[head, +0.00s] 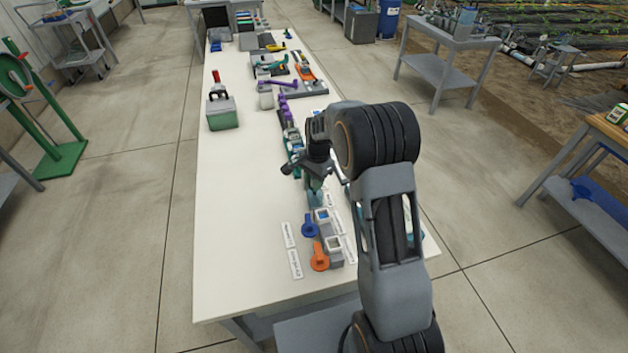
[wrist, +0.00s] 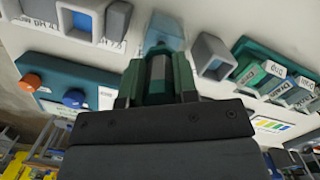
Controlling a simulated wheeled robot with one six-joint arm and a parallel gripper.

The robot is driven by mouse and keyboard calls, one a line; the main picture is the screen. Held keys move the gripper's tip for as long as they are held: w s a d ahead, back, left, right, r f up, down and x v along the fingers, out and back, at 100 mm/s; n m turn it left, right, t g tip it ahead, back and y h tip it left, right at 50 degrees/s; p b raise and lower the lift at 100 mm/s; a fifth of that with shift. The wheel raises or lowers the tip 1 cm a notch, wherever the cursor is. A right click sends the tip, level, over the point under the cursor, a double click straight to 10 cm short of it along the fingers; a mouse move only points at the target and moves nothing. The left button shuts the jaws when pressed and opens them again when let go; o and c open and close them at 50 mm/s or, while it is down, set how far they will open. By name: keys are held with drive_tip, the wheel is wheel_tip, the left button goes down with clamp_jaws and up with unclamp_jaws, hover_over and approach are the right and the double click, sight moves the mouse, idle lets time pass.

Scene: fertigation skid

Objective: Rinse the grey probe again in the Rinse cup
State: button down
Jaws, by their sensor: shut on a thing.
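My gripper (head: 316,178) is over the right part of the white table. In the wrist view my gripper (wrist: 157,88) is shut on a grey probe (wrist: 158,68) between its green-and-dark fingers. A clear light-blue cup (wrist: 165,32) stands just beyond the fingers and seems to be the Rinse cup; no label on it is readable. It also shows below my gripper in the head view (head: 314,198). The probe's lower end is hidden, so I cannot tell whether it is inside the cup.
An empty grey square holder (wrist: 212,57) and a green rack (wrist: 250,52) of labelled blocks are to the right. Blue (head: 309,225) and orange (head: 320,258) pieces lie nearer.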

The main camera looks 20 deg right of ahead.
drive_tip(key=shift+r+p, duration=2.65)
drive_tip(key=shift+r, duration=1.3)
